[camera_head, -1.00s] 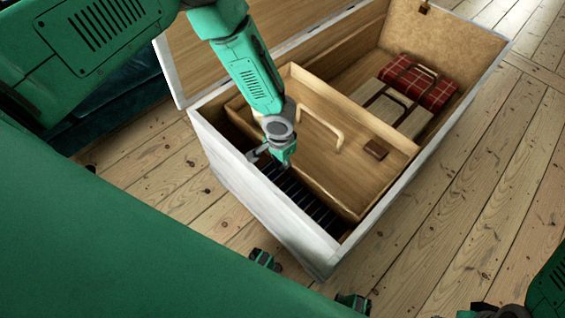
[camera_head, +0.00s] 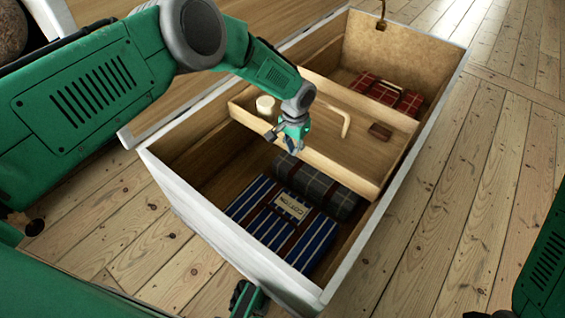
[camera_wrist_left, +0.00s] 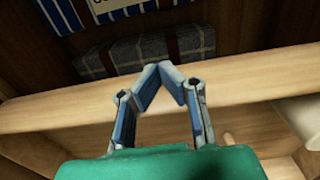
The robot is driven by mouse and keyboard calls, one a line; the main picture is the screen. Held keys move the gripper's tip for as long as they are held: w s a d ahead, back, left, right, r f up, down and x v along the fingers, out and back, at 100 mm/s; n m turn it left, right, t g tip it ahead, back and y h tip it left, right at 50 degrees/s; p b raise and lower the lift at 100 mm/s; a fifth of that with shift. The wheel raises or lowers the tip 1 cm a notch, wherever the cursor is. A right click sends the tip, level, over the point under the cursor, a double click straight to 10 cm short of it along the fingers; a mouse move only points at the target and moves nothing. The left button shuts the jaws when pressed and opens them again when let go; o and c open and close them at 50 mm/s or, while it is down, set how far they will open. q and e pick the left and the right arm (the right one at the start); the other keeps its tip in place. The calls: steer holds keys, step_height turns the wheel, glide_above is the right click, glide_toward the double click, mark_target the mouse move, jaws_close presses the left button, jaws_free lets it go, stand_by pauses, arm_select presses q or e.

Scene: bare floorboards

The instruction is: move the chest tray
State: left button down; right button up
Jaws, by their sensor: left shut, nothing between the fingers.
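The wooden tray (camera_head: 347,170) sits across the inside of the white chest (camera_head: 205,222), toward its far half. A curved pale handle (camera_head: 345,122), a pale round piece (camera_head: 265,103) and a dark brown block (camera_head: 380,131) show in it. My left gripper (camera_head: 286,144) is shut and empty at the tray's near wall; whether it touches cannot be told. In the left wrist view its fingers (camera_wrist_left: 162,72) meet in front of the tray's rim (camera_wrist_left: 250,98).
A blue striped folded cloth (camera_head: 262,222) and a grey plaid one (camera_head: 325,185) lie in the chest's uncovered near part. A red plaid bundle (camera_head: 400,98) lies at the far end. Floorboards (camera_head: 480,200) right of the chest are clear.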

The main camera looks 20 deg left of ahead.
mark_target(308, 138)
arm_select(q)
steer(key=w+d, duration=0.1)
steer(key=w, duration=0.1)
steer(key=w+d, duration=0.2)
steer(key=shift+r, duration=0.15)
steer(key=shift+w, duration=0.15)
steer(key=shift+w+a, duration=0.3)
steer(key=shift+a, duration=0.05)
steer(key=shift+d+r, duration=0.1)
steer(key=shift+d, duration=0.3)
